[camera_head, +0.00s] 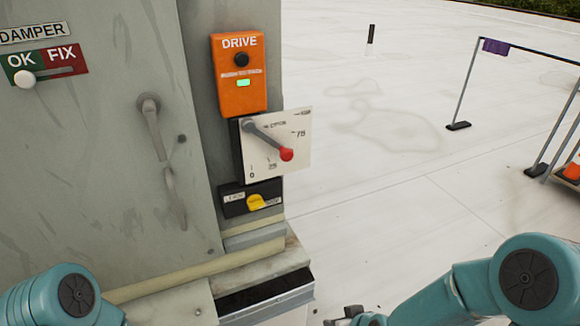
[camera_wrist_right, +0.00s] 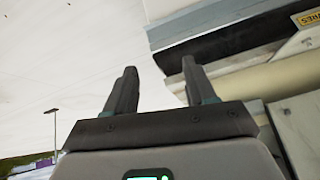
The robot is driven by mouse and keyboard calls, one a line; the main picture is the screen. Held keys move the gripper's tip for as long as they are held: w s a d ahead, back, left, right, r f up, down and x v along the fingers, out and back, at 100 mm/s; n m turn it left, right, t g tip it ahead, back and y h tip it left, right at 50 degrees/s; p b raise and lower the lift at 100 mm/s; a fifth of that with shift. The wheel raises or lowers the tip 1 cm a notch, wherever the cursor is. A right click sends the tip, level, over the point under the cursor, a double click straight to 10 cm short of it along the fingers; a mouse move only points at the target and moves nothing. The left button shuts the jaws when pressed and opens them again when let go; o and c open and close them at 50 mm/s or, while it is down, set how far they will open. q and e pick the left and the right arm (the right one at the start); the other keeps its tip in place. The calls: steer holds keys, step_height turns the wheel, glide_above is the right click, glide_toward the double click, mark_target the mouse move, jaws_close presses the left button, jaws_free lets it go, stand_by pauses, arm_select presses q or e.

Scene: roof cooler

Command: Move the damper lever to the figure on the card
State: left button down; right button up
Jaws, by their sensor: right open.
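The damper lever (camera_head: 268,140) is a grey arm with a red knob (camera_head: 287,154) on a white dial plate (camera_head: 298,118) on the cabinet's side. It points down and right, between the marks that look like 25 and 75; a 0 is at the lower left. I cannot make out a card with a figure. My right gripper shows partly at the bottom edge (camera_head: 350,316), below and right of the dial, apart from it. In the right wrist view my right gripper (camera_wrist_right: 158,68) is open and empty. My left arm shows at the lower left; its gripper is out of view.
An orange DRIVE box (camera_head: 239,75) sits above the dial and a black box with a yellow knob (camera_head: 255,202) below. A DAMPER OK/FIX slider (camera_head: 26,79) stands at OK. A cabinet handle (camera_head: 152,125) sticks out at left. White roof (camera_head: 400,160) is open to the right.

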mark_target(288, 158)
steer(key=w+a+r+n+t+b, duration=0.1)
steer(key=w+r+t+b, duration=0.35)
steer(key=r, duration=0.95)
steer(key=s+a+r+n+t+y+b, duration=0.1)
steer(key=a+r+t+y, duration=0.15)
steer(key=r, duration=0.85)
steer(key=s+a+r+t+y+b, duration=0.15)
steer(key=r+t, duration=0.25)
steer(key=r, duration=0.6)
steer(key=x, duration=0.5)
steer(key=p+x, duration=0.1)
steer(key=x, duration=0.4)
steer(key=p+x, duration=0.1)
steer(key=x, duration=0.4)
steer(key=shift+w+a+f, duration=0.25)
steer(key=shift+a, duration=0.05)
steer(key=shift+c, duration=0.3)
jaws_close()
